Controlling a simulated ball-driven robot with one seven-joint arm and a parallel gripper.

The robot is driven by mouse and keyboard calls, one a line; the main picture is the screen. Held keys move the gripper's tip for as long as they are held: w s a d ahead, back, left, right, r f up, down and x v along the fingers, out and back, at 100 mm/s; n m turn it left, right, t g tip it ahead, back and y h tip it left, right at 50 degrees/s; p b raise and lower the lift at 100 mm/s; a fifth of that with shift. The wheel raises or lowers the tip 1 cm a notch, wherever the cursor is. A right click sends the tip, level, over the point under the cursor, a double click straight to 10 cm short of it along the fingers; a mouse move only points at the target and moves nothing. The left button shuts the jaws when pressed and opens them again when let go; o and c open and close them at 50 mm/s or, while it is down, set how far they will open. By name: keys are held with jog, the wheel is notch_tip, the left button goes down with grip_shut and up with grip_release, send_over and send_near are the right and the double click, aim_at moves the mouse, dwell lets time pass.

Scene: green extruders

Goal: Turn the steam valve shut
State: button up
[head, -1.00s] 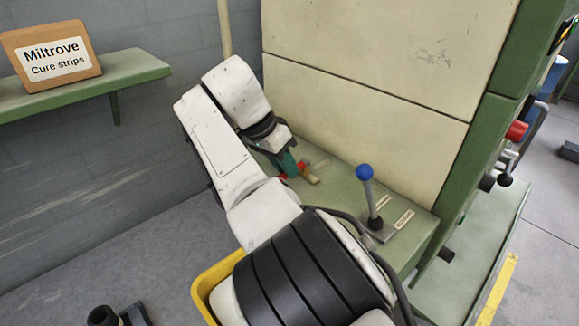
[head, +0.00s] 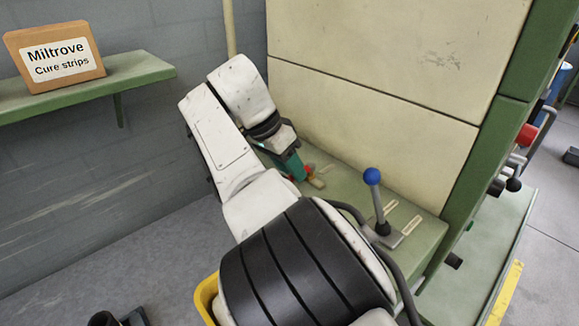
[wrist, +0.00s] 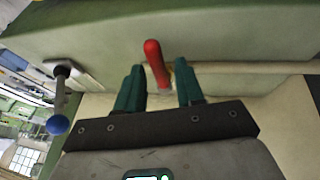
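The steam valve's red handle (wrist: 155,62) shows in the wrist view, at the end of a pale pipe (wrist: 235,68) along the green ledge. My gripper (wrist: 159,80) has its two teal fingers apart, one on each side of the handle, with a visible gap to each finger. In the head view my gripper (head: 296,172) is low over the ledge, beside the wall of the machine. The red handle (head: 309,169) shows only as a small patch there, partly hidden by the fingers.
A blue-knobbed lever (head: 374,190) stands on the ledge right of my gripper; it also shows in the wrist view (wrist: 60,110). A yellow bin (head: 205,296) is partly behind my arm.

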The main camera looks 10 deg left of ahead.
jog(key=shift+o, duration=0.3)
jog(key=shift+s+a+r, duration=0.1)
jog(key=shift+a+r, duration=0.05)
jog(key=shift+r, duration=0.1)
jog(key=p+v, duration=0.5)
jog(key=v, duration=0.5)
dwell(0.5)
